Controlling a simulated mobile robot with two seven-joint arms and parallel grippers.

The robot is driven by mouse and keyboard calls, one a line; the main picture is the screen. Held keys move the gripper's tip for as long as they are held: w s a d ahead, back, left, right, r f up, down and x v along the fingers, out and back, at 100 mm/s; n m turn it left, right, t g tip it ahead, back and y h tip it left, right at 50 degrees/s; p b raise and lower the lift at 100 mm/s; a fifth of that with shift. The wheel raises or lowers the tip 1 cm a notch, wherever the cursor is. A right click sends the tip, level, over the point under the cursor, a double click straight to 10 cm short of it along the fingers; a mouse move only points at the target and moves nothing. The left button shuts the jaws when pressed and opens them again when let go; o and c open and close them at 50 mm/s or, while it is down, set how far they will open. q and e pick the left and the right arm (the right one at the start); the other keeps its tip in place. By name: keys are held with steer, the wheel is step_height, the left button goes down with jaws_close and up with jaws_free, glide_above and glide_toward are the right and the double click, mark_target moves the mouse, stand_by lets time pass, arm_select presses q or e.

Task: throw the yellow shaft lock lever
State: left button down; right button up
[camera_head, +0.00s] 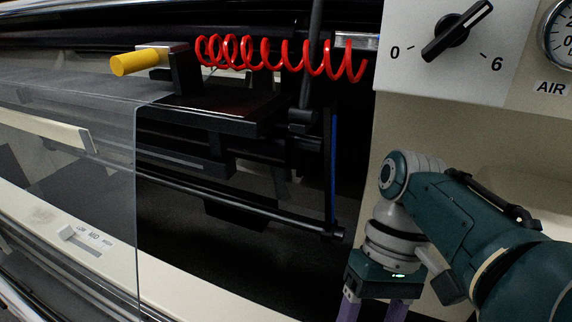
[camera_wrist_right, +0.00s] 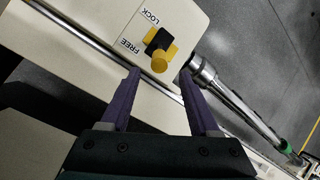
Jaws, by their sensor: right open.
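The yellow shaft lock lever (camera_wrist_right: 160,63) shows in the right wrist view, on a black hub on a cream panel. The words LOCK and FREE are printed beside it; its round yellow end faces my gripper, and I cannot tell which word it is set to. My right gripper (camera_wrist_right: 160,75) is open, its two purple fingers pointing at the lever with the yellow end near the gap between their tips. I cannot tell whether they touch. In the head view my right gripper (camera_head: 376,309) is cut off at the bottom edge, and the lever is not seen. My left gripper is not in view.
A chrome bar with a green end (camera_wrist_right: 240,103) runs close to the right finger. In the head view are a yellow handle (camera_head: 135,62), a red coiled hose (camera_head: 280,56), a clear guard (camera_head: 70,130) and a 0-to-6 dial (camera_head: 455,32) on a cream panel.

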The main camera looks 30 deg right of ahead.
steer(key=b+x, duration=0.2)
steer(key=x, duration=0.4)
steer(key=shift+a+f, duration=0.1)
steer(key=shift+f, duration=0.2)
steer(key=shift+c, duration=0.4)
jaws_close()
stand_by(0.6)
